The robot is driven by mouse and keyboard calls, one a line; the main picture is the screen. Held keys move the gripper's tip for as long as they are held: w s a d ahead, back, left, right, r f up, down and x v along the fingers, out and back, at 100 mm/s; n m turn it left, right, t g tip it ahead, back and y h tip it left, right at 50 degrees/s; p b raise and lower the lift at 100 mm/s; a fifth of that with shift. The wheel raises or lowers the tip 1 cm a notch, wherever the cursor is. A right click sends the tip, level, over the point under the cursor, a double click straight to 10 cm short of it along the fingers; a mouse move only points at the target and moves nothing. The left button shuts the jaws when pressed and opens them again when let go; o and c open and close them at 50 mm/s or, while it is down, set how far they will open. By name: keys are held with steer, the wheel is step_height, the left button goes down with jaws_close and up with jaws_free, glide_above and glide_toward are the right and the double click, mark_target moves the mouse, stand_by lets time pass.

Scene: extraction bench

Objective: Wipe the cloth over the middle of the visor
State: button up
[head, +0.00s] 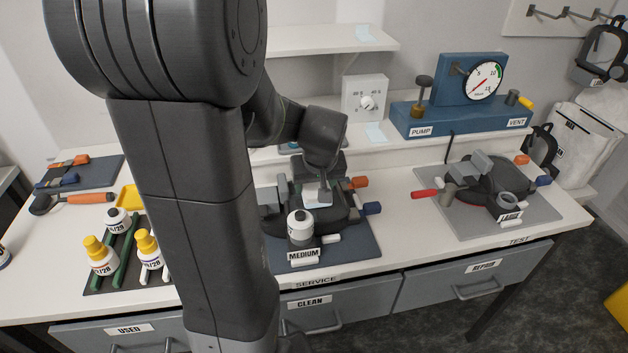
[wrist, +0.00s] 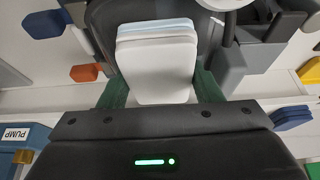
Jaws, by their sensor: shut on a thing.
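My gripper (wrist: 158,88) is shut on a folded cloth (wrist: 158,50), white with a pale blue layer; its green fingers show at either side of the cloth. In the head view the cloth (head: 318,198) is below my gripper (head: 318,180), over a dark mask (head: 340,220) on the blue-grey service mat. The dark surface around the cloth in the wrist view looks like the mask's visor (wrist: 104,32). The cloth hides its middle, and I cannot tell whether the cloth presses on it. My arm hides the left of the mat.
A white canister (head: 299,224) stands at the mask's front, by a MEDIUM label. Orange (head: 358,182) and blue (head: 372,208) knobs stick out on the right. Another mask (head: 492,182) lies on the test mat. A blue gauge unit (head: 462,112) stands behind.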

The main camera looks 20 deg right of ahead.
steer(key=shift+w+d, duration=0.2)
steer(key=shift+w, duration=0.7)
steer(key=shift+w+d, duration=0.25)
steer(key=shift+w, duration=0.65)
steer(key=shift+w+d, duration=0.2)
steer(key=shift+w, duration=0.7)
steer(key=shift+s+a+f+b, duration=0.1)
steer(key=shift+s+a+b, duration=0.1)
steer(key=shift+s, duration=0.65)
steer(key=shift+s+a+f+b, duration=0.1)
steer(key=shift+s+a, duration=0.1)
steer(key=shift+s, duration=0.65)
steer(key=shift+s+a+r, duration=0.1)
steer(key=shift+s+a, duration=0.05)
steer(key=shift+s, duration=0.4)
steer(key=shift+s+a+r, duration=0.1)
steer(key=shift+s+a, duration=0.05)
steer(key=shift+s, duration=0.4)
steer(key=shift+w+d+r, duration=0.1)
steer(key=shift+w+d, duration=0.1)
steer(key=shift+w, duration=0.6)
steer(key=shift+w+d, duration=0.2)
steer(key=shift+w, duration=0.55)
